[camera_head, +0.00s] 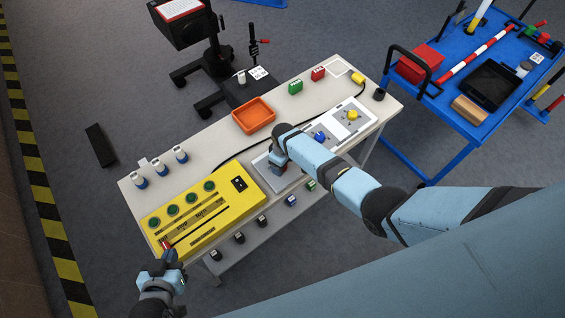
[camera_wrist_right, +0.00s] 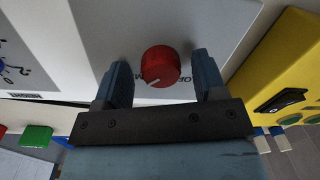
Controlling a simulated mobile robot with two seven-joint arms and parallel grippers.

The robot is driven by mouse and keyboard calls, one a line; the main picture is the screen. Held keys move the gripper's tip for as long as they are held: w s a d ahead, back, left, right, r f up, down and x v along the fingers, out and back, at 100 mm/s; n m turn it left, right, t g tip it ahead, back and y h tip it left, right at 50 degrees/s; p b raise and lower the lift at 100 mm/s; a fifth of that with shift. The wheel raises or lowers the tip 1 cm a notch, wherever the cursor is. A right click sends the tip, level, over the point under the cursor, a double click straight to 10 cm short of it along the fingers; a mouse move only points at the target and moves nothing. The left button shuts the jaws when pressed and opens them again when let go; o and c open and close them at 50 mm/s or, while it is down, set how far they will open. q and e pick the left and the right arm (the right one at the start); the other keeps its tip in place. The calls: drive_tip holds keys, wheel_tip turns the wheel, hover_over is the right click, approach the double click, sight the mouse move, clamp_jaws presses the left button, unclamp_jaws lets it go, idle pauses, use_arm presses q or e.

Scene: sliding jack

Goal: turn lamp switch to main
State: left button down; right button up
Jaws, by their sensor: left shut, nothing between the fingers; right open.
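The lamp switch appears to be a red round knob (camera_wrist_right: 160,66) on a light panel (camera_wrist_right: 180,20), seen in the right wrist view. A white mark on it points toward the lower left. Partly covered black lettering is beside it, too cut off to read fully. My right gripper (camera_wrist_right: 160,82) is open, with one finger on each side of the knob; I cannot tell whether they touch it. In the head view my right gripper (camera_head: 277,163) is over the panel and hides the knob. My left gripper (camera_head: 172,258) is shut and empty near the yellow box's front left corner.
The yellow box (camera_head: 222,207) with green buttons and a black rocker lies left of the panel. A blue knob (camera_head: 319,137) and a yellow knob (camera_head: 352,114) are to the right. An orange tray (camera_head: 254,116) and white-and-blue bottles (camera_head: 161,169) stand behind on the table.

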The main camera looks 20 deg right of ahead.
wheel_tip(320, 180, up, 14)
drive_tip(key=shift+w+d+b, duration=0.2)
drive_tip(key=shift+d+b, duration=0.05)
drive_tip(key=shift+b, duration=0.05)
drive_tip(key=shift+f, duration=0.15)
idle(0.5)
drive_tip(key=s+f+m+t+y, duration=0.1)
drive_tip(key=s+f+t, duration=0.2)
drive_tip(key=s+f, duration=0.3)
drive_tip(key=s+d+r+m+t, duration=0.1)
drive_tip(key=s+r+t, duration=0.3)
drive_tip(key=s, duration=0.5)
drive_tip(key=s+d+r+m+t+y, duration=0.1)
drive_tip(key=s+r+t, duration=0.3)
drive_tip(key=s, duration=0.6)
drive_tip(key=shift+s+d+m, duration=0.15)
drive_tip(key=shift+d+m, duration=0.5)
drive_tip(key=shift+m, duration=0.25)
